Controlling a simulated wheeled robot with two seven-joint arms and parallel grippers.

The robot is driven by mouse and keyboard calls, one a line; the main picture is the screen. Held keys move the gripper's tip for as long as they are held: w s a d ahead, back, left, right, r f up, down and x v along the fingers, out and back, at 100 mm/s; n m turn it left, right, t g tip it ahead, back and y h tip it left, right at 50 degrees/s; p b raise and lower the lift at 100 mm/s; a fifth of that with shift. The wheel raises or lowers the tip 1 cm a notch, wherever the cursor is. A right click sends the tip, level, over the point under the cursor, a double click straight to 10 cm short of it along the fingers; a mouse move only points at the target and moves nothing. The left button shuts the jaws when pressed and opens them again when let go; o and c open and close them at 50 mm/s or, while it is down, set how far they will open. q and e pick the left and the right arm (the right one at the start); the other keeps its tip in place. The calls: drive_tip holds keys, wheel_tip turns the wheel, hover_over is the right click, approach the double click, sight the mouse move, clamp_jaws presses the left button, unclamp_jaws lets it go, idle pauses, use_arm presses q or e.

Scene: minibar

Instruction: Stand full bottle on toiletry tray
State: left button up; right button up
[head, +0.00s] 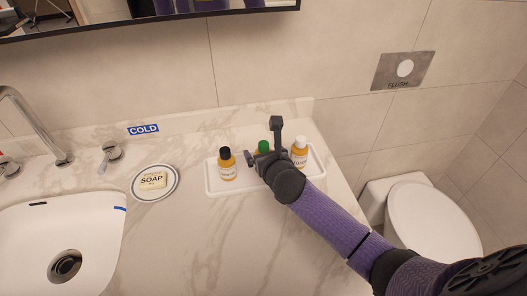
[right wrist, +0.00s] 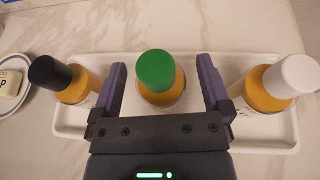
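The white toiletry tray (head: 214,187) lies on the marble counter and also shows in the right wrist view (right wrist: 70,133). Three amber bottles stand upright on it: a black-capped one (head: 227,165) at the left, a green-capped one (head: 264,147) in the middle, and a white-capped one (head: 299,152) at the right. In the right wrist view my right gripper (right wrist: 162,88) is open, its fingers on either side of the green-capped bottle (right wrist: 155,76), with gaps showing. The black-capped (right wrist: 75,80) and white-capped (right wrist: 270,85) bottles are outside the fingers. My left gripper is not in view.
A soap dish (head: 155,190) with a soap bar sits left of the tray. Farther left are the sink (head: 95,225) and a tap (head: 40,130). A toilet (head: 430,215) stands right of the counter. The counter in front of the tray is clear.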

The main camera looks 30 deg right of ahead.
drive_tip(key=shift+r, duration=0.15)
drive_tip(key=p+v, duration=0.4)
drive_tip(key=v, duration=0.8)
drive_tip(key=shift+p, duration=0.4)
